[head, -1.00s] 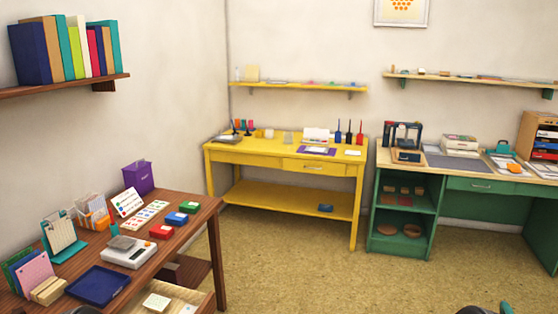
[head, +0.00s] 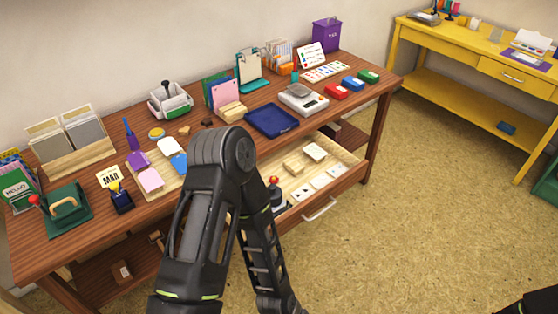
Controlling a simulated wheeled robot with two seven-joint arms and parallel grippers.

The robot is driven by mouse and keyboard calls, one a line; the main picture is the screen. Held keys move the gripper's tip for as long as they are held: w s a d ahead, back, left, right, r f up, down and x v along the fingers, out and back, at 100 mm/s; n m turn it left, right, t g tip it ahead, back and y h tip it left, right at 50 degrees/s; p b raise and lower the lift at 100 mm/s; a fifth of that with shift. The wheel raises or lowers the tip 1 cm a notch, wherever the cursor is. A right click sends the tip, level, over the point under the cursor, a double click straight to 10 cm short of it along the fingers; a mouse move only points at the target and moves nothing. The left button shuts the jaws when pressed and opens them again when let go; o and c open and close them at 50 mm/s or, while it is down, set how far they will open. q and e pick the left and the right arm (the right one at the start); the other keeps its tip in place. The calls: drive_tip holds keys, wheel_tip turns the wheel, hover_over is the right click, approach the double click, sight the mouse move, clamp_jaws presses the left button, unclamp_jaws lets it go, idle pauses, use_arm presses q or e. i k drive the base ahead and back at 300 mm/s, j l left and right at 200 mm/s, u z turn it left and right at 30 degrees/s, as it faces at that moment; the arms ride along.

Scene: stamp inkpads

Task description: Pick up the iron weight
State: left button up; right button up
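I cannot pick out the iron weight for certain. A small dark object (head: 207,122) lies near the middle of the brown table (head: 340,80); it is too small to identify. A dark piece with a red knob (head: 275,184) shows at the open drawer, partly behind my arm. A green block with a wooden handle (head: 65,208) stands at the table's left end. One of my arms rises in the foreground with its bent joint in front of the table and drawer. Neither gripper's fingers can be seen.
The drawer (head: 352,163) stands open with pale blocks and cards inside. A blue tray (head: 272,121), a scale (head: 303,100) with a grey block on it, and several ink pads crowd the tabletop. The yellow table (head: 455,65) stands at right. Floor (head: 410,210) between is clear.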

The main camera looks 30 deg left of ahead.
sight(276, 192)
drive_tip(key=u, duration=1)
